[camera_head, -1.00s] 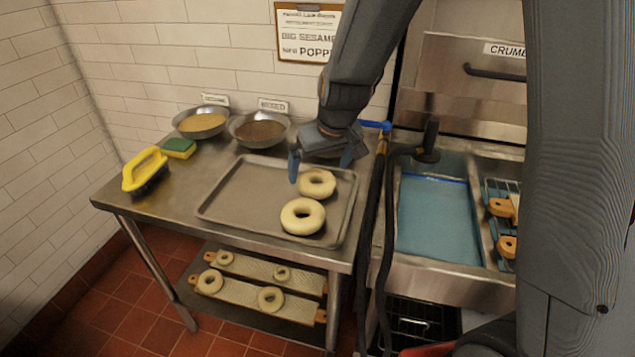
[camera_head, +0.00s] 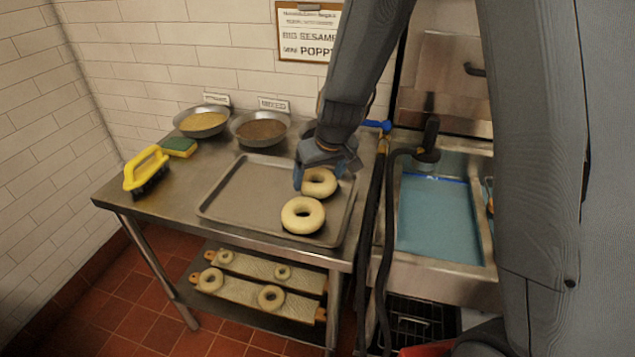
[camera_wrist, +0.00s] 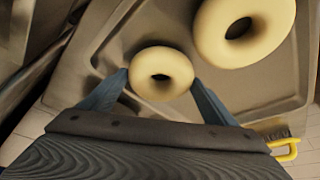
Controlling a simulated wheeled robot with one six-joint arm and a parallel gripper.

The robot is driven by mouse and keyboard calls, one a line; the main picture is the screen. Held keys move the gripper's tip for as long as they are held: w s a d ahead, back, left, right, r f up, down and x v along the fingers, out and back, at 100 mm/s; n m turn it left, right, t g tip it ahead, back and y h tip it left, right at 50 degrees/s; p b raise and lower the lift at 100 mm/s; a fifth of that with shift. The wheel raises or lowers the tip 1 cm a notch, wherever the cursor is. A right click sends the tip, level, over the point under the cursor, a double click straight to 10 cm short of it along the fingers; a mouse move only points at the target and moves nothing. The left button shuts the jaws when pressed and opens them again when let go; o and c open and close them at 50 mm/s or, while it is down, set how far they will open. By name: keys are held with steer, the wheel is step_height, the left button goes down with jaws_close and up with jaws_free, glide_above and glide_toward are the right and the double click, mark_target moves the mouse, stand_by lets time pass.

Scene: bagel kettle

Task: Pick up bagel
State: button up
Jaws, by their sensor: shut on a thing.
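Two pale dough bagels are at the right end of the metal tray (camera_head: 240,192) on the steel table. The rear bagel (camera_head: 320,189) is between the fingers of my gripper (camera_head: 316,176), and my gripper is shut on it. In the wrist view this bagel (camera_wrist: 161,84) sits between the two blue fingertips (camera_wrist: 160,88). I cannot tell whether it is lifted off the tray. The front bagel (camera_head: 303,229) lies on the tray just nearer the camera; in the wrist view it shows at the upper right (camera_wrist: 262,48).
Bowls of yellow seeds (camera_head: 201,123) and dark seeds (camera_head: 262,132) stand behind the tray. A yellow brush (camera_head: 146,170) and a sponge (camera_head: 179,147) are at left. A blue water basin (camera_head: 437,225) and black hoses (camera_head: 385,230) are right. Boards with bagels (camera_head: 250,293) lie below. The tray's left side is clear.

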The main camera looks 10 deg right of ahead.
step_height(320, 180, up, 10)
stand_by(0.6)
